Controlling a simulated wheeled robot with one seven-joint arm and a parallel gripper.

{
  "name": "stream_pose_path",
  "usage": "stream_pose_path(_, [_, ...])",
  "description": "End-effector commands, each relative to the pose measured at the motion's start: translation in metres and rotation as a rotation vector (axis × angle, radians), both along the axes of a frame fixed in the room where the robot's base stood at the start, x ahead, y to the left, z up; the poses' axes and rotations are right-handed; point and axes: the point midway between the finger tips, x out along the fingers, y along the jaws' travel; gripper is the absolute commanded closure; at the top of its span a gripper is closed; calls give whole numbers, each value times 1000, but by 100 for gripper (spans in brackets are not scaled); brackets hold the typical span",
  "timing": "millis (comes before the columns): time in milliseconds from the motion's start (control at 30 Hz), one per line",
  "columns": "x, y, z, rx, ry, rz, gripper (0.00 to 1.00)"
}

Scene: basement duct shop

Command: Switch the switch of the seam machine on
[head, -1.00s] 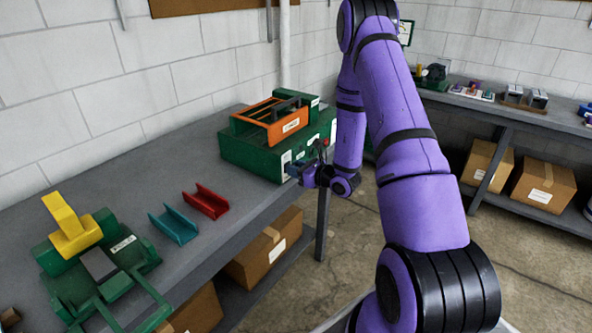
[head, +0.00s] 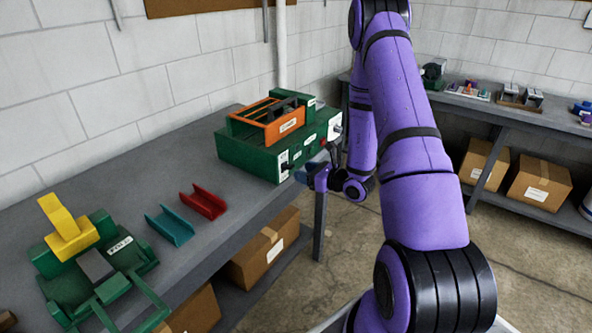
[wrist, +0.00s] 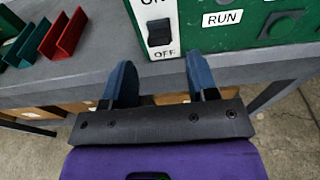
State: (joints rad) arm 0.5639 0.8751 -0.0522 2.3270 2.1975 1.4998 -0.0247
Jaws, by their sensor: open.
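The seam machine (head: 258,155) is a green box with an orange frame on top, at the far end of the bench in the head view. In the wrist view, its black rocker switch (wrist: 159,32) sits on a white plate between the marks ON above and OFF below. My gripper (wrist: 160,75) is open and empty, its two blue fingers pointing at the machine's front face, below the switch and apart to either side of it. In the head view my gripper (head: 305,178) is at the machine's front face, partly hidden by my wrist.
A RUN label (wrist: 222,18) and a round green part are right of the switch. Teal (head: 171,225) and red (head: 203,202) channels lie on the bench (head: 130,190), with a green and yellow machine (head: 85,250) at near left. Cardboard boxes sit on the lower shelf.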

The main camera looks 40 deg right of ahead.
Motion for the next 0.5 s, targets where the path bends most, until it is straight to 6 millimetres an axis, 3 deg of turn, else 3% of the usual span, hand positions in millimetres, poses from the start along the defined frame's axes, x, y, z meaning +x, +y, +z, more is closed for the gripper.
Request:
stream_pose_path(200, [-35, -13, 6, 0, 0, -2, 47])
stream_pose_path(500, [-53, -19, 8, -1, -1, 0, 47])
